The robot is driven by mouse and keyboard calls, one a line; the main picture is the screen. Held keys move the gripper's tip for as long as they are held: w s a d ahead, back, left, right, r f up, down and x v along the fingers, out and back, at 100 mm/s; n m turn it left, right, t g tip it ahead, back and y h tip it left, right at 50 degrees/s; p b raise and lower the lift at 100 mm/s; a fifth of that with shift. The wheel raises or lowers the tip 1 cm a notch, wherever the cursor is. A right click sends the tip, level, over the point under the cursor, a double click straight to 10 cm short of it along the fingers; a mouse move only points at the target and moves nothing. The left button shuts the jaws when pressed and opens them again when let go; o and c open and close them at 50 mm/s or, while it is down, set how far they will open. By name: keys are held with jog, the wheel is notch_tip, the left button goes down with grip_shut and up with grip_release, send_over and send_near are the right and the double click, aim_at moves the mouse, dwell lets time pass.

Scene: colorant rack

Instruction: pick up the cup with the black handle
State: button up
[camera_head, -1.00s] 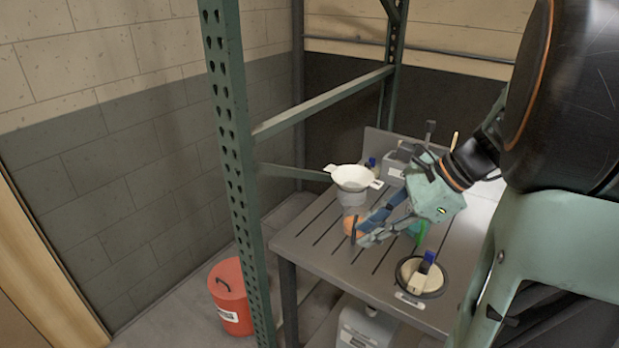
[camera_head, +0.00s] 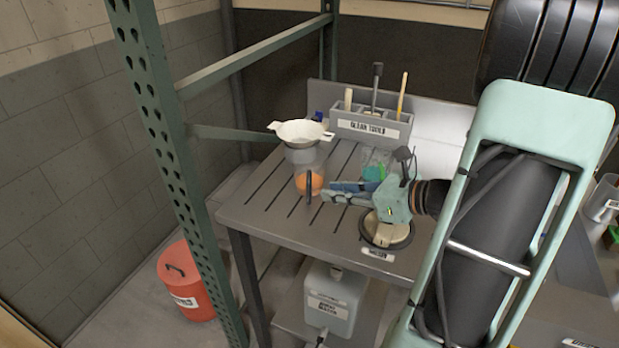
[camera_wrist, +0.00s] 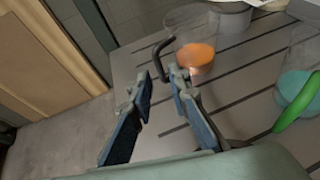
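The cup (camera_head: 309,182) is clear with orange contents and a black handle (camera_head: 309,187). It stands upright on the slatted grey table (camera_head: 262,215). In the wrist view, the cup (camera_wrist: 197,58) is just beyond the fingertips, with its black handle (camera_wrist: 156,56) turned towards me. My gripper (camera_head: 331,192) is at the right of the cup, its fingers pointing at the handle. In the wrist view, the fingers (camera_wrist: 160,79) are apart and hold nothing. The handle's lower end lies near the gap between the fingertips; I cannot tell whether they touch.
A white strainer (camera_head: 301,132) on a container stands behind the cup. A clear vessel with green contents (camera_wrist: 297,88) is at the right. A round tub (camera_head: 386,232) sits below my gripper. A tool holder (camera_head: 368,128) is at the back, and a green rack post (camera_head: 165,130) stands left.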

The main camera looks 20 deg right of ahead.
aim_at(308, 204)
jog(key=x, duration=0.8)
jog(key=shift+a+r, duration=0.15)
jog(key=shift+r, duration=0.05)
grip_shut()
